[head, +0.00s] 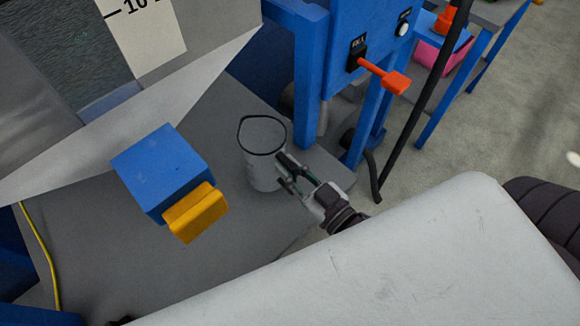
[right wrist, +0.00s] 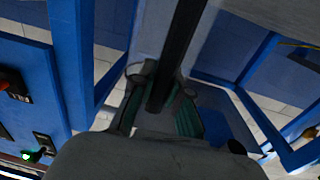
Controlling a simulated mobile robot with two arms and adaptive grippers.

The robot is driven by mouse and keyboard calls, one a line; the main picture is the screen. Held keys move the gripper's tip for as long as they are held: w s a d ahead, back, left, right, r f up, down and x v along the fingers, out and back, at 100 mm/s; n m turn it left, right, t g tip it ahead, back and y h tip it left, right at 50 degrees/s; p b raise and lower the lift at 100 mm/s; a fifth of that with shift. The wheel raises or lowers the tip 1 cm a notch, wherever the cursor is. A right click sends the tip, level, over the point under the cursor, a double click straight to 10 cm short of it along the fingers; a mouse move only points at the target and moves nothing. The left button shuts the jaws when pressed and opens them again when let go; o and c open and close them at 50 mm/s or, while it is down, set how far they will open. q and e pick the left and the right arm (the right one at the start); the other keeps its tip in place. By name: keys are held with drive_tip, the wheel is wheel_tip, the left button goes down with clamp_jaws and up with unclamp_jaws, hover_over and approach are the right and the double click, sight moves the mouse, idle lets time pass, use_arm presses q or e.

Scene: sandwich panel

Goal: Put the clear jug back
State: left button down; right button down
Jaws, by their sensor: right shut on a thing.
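The clear jug (head: 264,172) is see-through with a dark rim. It looks upright over the grey platform, right of a blue block with a yellow part. I cannot tell if its base touches the platform. My right gripper (head: 288,174) reaches in from the lower right and is shut on the jug's right side. In the right wrist view, the green-padded fingers (right wrist: 160,115) stand on either side of a dark upright bar (right wrist: 178,50), which looks like the jug's handle. My left gripper is not in view.
The blue block (head: 160,170) with the yellow part (head: 196,212) stands close left of the jug. A blue frame post (head: 305,95) and a panel with an orange-red lever (head: 385,77) rise behind it. A yellow cable (head: 40,250) hangs at far left. Bare platform (head: 100,270) lies in front.

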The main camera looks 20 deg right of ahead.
drive_tip(key=shift+f, duration=0.15)
drive_tip(key=c, duration=1.2)
unclamp_jaws()
drive_tip(key=shift+o, duration=0.2)
